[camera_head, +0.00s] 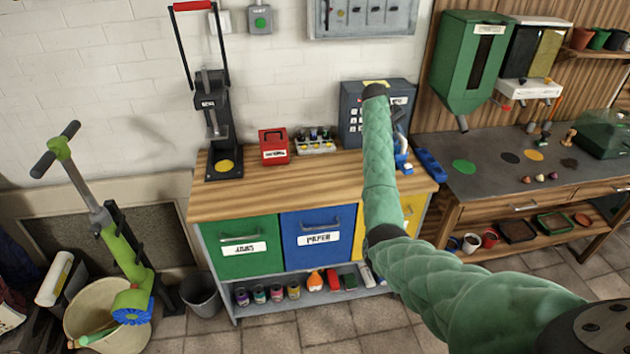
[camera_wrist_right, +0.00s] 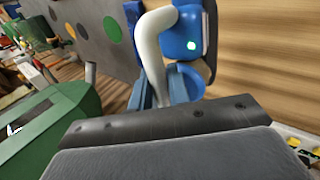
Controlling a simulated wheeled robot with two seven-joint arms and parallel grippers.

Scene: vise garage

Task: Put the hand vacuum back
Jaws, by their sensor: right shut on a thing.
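The hand vacuum (camera_head: 402,152) is blue with a pale handle. In the head view it shows just right of my right forearm, above the right end of the wooden bench and partly hidden by the arm. In the right wrist view its pale curved handle (camera_wrist_right: 153,55) and blue body are in front of the wrist. My right gripper (camera_wrist_right: 162,92) is shut on the vacuum at the handle; the exact contact is partly hidden. A blue holder-like piece (camera_head: 430,165) lies right of the vacuum, apart from it; I cannot tell whether it is the vacuum's dock. My left gripper is out of view.
The wooden bench top (camera_head: 240,195) is mostly clear at its front. A red box (camera_head: 273,147), a small bottle tray (camera_head: 316,141) and a dark grey case (camera_head: 353,115) stand along the back. A black press (camera_head: 215,125) stands left. A grey worktable (camera_head: 490,177) is right.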

